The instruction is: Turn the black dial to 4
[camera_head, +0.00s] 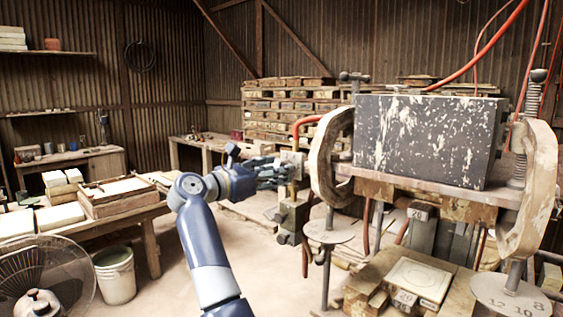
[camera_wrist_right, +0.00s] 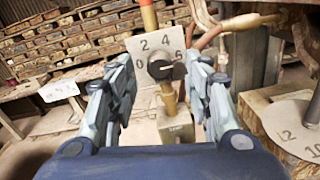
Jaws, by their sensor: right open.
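The black dial (camera_wrist_right: 160,66) sits on a pale plate (camera_wrist_right: 143,44) marked 0, 2, 4 and 6 in the right wrist view. A light mark shows on the dial's face, toward its right side; the exact number it points to is hard to tell. My right gripper (camera_wrist_right: 164,90) is open, its fingers on either side of the dial in the picture, with nothing between them. In the head view my right gripper (camera_head: 278,172) reaches toward the press's left side, in front of the pale plate, and the dial cannot be made out there. My left gripper is not in view.
The press's dark speckled block (camera_head: 428,140) and worn pale clamp (camera_head: 328,160) stand right of the gripper. A red hose (camera_head: 480,52) hangs above. Pallets (camera_head: 290,108) are stacked behind.

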